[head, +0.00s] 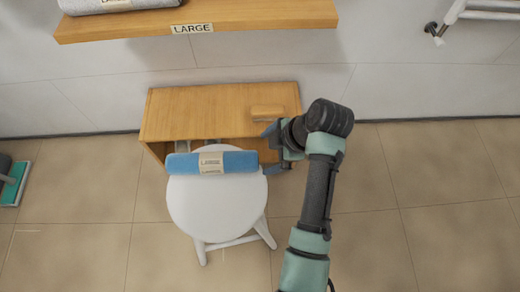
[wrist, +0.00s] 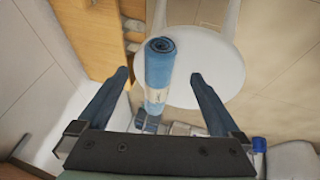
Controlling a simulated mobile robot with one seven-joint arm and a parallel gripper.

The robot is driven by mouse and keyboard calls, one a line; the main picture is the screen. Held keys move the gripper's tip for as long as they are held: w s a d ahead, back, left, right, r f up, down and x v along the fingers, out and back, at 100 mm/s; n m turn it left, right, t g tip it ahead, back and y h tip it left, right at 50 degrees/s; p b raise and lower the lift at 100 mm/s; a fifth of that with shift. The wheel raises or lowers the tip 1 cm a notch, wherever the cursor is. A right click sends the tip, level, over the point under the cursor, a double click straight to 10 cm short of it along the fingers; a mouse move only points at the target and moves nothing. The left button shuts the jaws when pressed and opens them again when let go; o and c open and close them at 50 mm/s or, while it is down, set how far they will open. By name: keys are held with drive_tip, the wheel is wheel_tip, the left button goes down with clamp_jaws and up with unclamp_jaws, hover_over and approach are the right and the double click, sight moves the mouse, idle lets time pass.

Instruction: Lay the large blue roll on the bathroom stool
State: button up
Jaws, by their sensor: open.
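The large blue roll (head: 240,162) has a beige band reading LARGE. In the head view it lies across the back edge of the white round bathroom stool (head: 215,208), seen from above. It also shows in the wrist view (wrist: 159,65), lying over the side of the stool seat (wrist: 215,70). My gripper (head: 274,148) is just right of the roll's right end in the head view. In the wrist view its two fingers (wrist: 160,76) are spread wide, with the roll in the gap between them. I see no finger touching the roll.
A low wooden cabinet (head: 200,103) stands against the wall right behind the stool, with a small wooden block (head: 267,112) on top. A wooden shelf (head: 240,18) labelled LARGE holds a grey roll (head: 105,4). Tiled floor to the right is clear.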

drive_tip(key=shift+v, duration=1.1)
drive_tip(key=w+r+m+t+h, duration=0.1)
drive_tip(key=w+r+m+t, duration=0.25)
drive_tip(key=r, duration=0.55)
drive_tip(key=w+a+r+m+t+h, duration=0.15)
drive_tip(key=w+r+t, duration=0.3)
drive_tip(key=r, duration=0.45)
drive_tip(key=w+r+m+t+h, duration=0.1)
drive_tip(key=w+r+m+t, duration=0.3)
drive_tip(key=r, duration=0.5)
wheel_tip(320, 180, up, 17)
drive_tip(key=s+a+m+t, duration=0.2)
drive_tip(key=m+t, duration=0.1)
drive_tip(key=t, duration=0.2)
drive_tip(key=s+a+r+m+t+h, duration=0.1)
drive_tip(key=s+r+m+t, duration=0.5)
drive_tip(key=s+r, duration=0.9)
wheel_tip(320, 180, up, 3)
drive_tip(key=shift+r+m+t, duration=0.1)
drive_tip(key=shift+m+t, duration=0.2)
drive_tip(key=shift+t, duration=0.7)
drive_tip(key=shift+a, duration=0.1)
